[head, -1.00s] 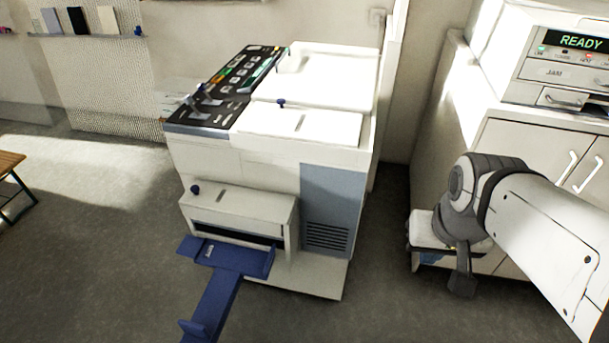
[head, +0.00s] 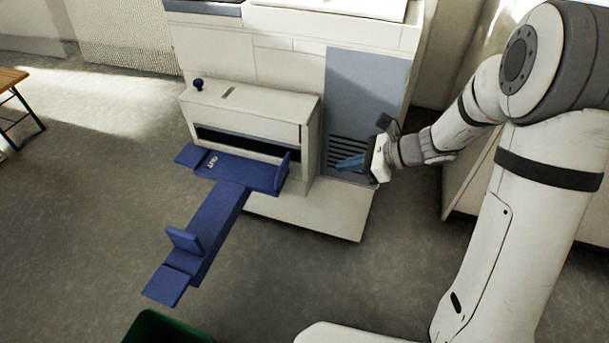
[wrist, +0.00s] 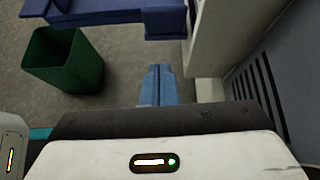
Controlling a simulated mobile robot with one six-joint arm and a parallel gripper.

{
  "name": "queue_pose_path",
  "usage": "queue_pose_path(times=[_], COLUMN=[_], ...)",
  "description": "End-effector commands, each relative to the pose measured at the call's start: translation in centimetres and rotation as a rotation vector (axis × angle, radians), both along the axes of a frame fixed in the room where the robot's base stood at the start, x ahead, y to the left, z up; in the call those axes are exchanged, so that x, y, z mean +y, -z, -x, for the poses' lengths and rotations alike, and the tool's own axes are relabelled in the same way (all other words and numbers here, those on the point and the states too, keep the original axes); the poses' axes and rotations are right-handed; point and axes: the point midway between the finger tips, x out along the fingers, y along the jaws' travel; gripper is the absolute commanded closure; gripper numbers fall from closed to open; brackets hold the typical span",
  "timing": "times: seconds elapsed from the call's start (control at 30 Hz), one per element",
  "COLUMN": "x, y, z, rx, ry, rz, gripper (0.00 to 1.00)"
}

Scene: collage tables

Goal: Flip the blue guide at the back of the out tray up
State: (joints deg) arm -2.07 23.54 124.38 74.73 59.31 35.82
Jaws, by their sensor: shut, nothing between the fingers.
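The blue out tray (head: 234,172) juts from the front slot of the white machine, and its label is partly readable. A narrow arm (head: 215,222) runs forward from it. A blue plate (head: 283,172) stands up at the tray's right end. The left end flap (head: 191,155) lies about flat. Another plate (head: 184,240) stands up on the arm, with a flat end piece (head: 167,285) beyond it. My gripper (head: 340,165) is shut and empty, right of the tray and apart from it, before the vent panel. The wrist view shows its blue fingers (wrist: 158,72) together and part of the tray (wrist: 125,14).
The machine's front box (head: 250,108) has a dark knob (head: 198,84) on top. The grey vent panel (head: 365,95) is close behind my gripper. A green bin (head: 165,328) stands on the floor in front; it also shows in the wrist view (wrist: 65,60). Floor left of the tray is clear.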

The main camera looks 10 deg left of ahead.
Motion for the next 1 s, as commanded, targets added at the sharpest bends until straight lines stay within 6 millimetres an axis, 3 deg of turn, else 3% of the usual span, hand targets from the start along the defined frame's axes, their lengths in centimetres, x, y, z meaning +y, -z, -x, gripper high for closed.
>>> queue_pose_path(times=[0.03,0.27,0.67,0.8,1.0], x=[0.2,2.0,9.0,11.1,12.4], y=[0.9,2.3,6.9,5.9,5.5], z=[-0.4,-0.8,-1.3,-1.5,-1.6], rx=[0.017,0.033,0.031,0.027,0.029], ry=[0.018,0.036,0.035,0.035,0.038], rz=[-0.012,-0.024,-0.022,-0.024,-0.023], gripper=[1.0,1.0,1.0,1.0,1.0])
